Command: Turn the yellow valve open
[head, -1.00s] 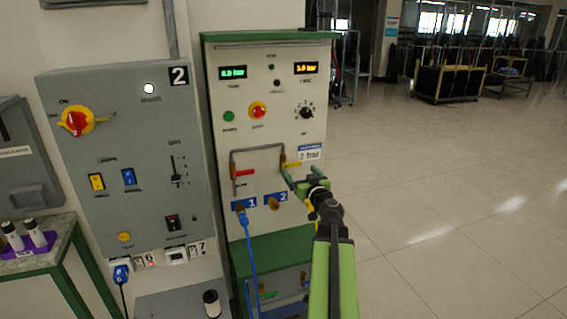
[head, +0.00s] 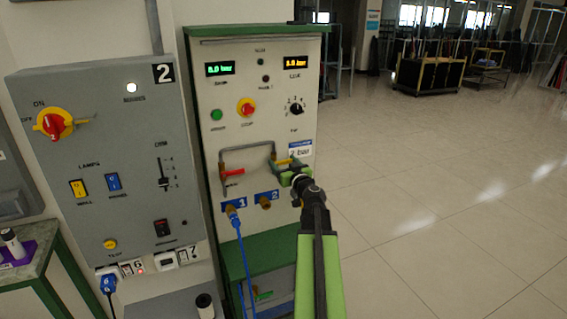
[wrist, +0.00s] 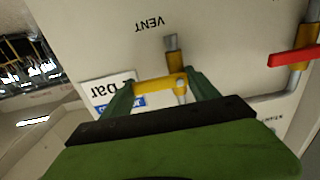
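The yellow valve (head: 284,161) is on the right-hand leg of the bent pipe on the white panel. Its short lever lies roughly level, and it also shows in the wrist view (wrist: 160,87) below the upside-down word VENT. My gripper (head: 289,163) is at the lever. In the wrist view my gripper (wrist: 160,82) has its two green fingers spread, one near each end of the lever. I cannot tell whether either finger touches it. The palm hides the lower part of that view.
A red lever (head: 233,172) is on the pipe's left leg. Below are port 1 with a blue hose (head: 238,228) and port 2 (head: 265,203). A grey panel (head: 95,190) stands at the left. Open floor lies to the right.

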